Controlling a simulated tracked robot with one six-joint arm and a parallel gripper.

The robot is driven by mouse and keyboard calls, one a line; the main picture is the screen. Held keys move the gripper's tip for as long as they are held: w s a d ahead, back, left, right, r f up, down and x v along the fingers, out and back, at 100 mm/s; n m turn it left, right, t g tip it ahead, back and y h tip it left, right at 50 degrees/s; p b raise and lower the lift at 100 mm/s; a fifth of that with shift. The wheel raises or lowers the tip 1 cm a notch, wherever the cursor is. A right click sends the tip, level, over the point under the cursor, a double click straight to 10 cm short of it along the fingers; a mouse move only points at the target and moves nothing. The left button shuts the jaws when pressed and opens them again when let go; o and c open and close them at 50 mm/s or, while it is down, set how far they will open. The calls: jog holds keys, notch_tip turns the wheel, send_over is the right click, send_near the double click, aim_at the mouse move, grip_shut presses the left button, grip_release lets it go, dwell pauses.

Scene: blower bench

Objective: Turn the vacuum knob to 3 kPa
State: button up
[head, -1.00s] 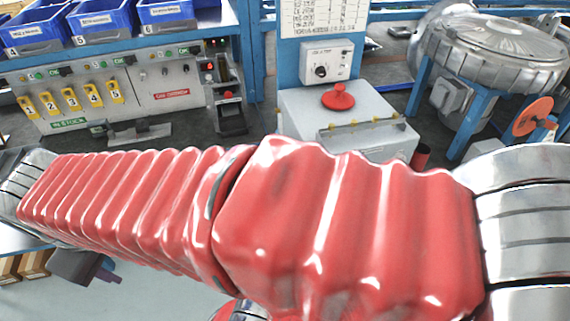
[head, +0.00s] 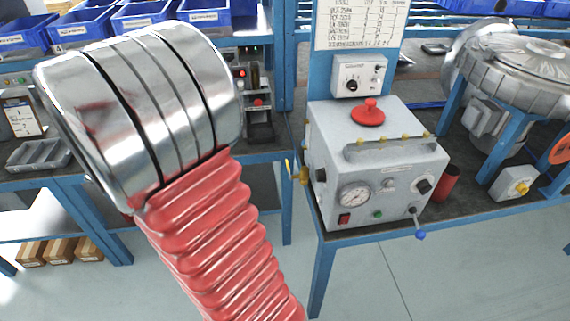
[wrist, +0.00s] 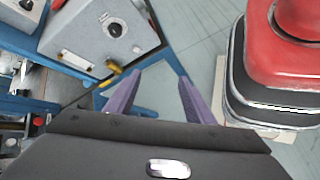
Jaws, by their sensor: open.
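The grey vacuum box (head: 378,150) stands on the bench in the head view, its front uncovered. That front carries a round gauge (head: 353,195) and a black knob (head: 424,185) at the right. Another dark knob (head: 320,174) sits on its left side. I cannot read the gauge or the knob scales. In the wrist view a grey box (wrist: 85,35) with a black knob (wrist: 115,29) shows at upper left; I cannot tell which knob this is. My gripper (wrist: 158,97) is open and empty, its purple fingers apart from the box. The gripper is not visible in the head view.
A blue-handled lever (head: 420,234) juts from the box front. A red mushroom-shaped piece (head: 368,112) sits on top. Brass fittings (head: 303,174) stick out at its left. A smaller control box (head: 359,76) hangs behind. Open floor lies in front of the bench.

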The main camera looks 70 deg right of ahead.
aim_at(317, 175)
jog(key=s+d+f+g+h, duration=0.1)
jog(key=d+f+g, duration=0.2)
jog(key=d, duration=0.4)
jog(key=s+d+f+n+g+h, duration=0.1)
jog(key=s+d+f+g+h, duration=0.1)
jog(key=d, duration=0.5)
jog(key=shift+s+f+g, duration=0.3)
jog(key=shift+f+g, duration=0.15)
jog(key=shift+g, duration=0.75)
jog(key=x, duration=1.3)
jog(key=shift+s+d+r, duration=0.15)
jog(key=shift+s+d, duration=0.1)
jog(key=shift+d, duration=0.1)
jog(key=shift+c, duration=0.3)
